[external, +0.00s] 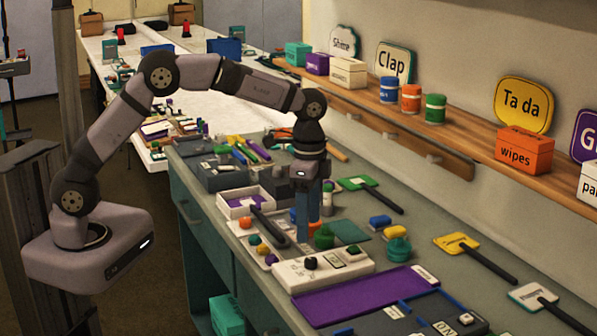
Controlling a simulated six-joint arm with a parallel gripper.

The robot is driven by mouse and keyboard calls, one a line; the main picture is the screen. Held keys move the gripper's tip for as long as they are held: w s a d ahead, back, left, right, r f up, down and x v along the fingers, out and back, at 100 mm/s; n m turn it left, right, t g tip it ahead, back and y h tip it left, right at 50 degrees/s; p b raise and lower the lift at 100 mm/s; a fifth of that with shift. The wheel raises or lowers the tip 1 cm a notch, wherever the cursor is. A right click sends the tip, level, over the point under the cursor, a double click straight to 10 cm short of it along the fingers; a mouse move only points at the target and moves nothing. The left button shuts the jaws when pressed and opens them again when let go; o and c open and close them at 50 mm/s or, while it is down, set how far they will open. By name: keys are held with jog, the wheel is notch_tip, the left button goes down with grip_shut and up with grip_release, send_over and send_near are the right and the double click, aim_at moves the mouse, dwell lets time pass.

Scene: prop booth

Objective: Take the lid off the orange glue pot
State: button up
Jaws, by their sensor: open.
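My gripper (308,226) points straight down over the middle of the bench, with its blue fingers open. An orange pot (314,208) shows partly behind and between the fingers. The fingers hide most of it, so I cannot tell whether they touch it or how its lid sits. A green pot (323,237) stands just in front and to the right of the fingers. Another orange jar (411,97) with a pale band stands on the wall shelf, far from my gripper.
A white switch box (322,268) with knobs lies in front of my gripper. A teal pot (398,250) and a blue-topped item (380,222) stand to the right. Paddles (456,243) lie further right. A white tray (246,202) and small coloured knobs lie left.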

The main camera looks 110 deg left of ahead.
jog(key=s+a, duration=0.2)
jog(key=a, duration=0.4)
jog(key=s+a, duration=0.2)
jog(key=a, duration=0.4)
jog(key=s+a+p, duration=0.1)
jog(key=s+a, duration=0.1)
jog(key=a, duration=0.4)
jog(key=shift+a+f, duration=0.2)
jog(key=shift+f, duration=0.1)
jog(key=shift+w+a+f+p, duration=0.15)
jog(key=shift+f+p, duration=0.8)
jog(key=shift+f, duration=0.9)
jog(key=shift+w+d+f+p, duration=0.1)
jog(key=shift+f+p, duration=0.85)
jog(key=shift+f, duration=0.85)
jog(key=shift+c, duration=0.6)
jog(key=c, duration=1)
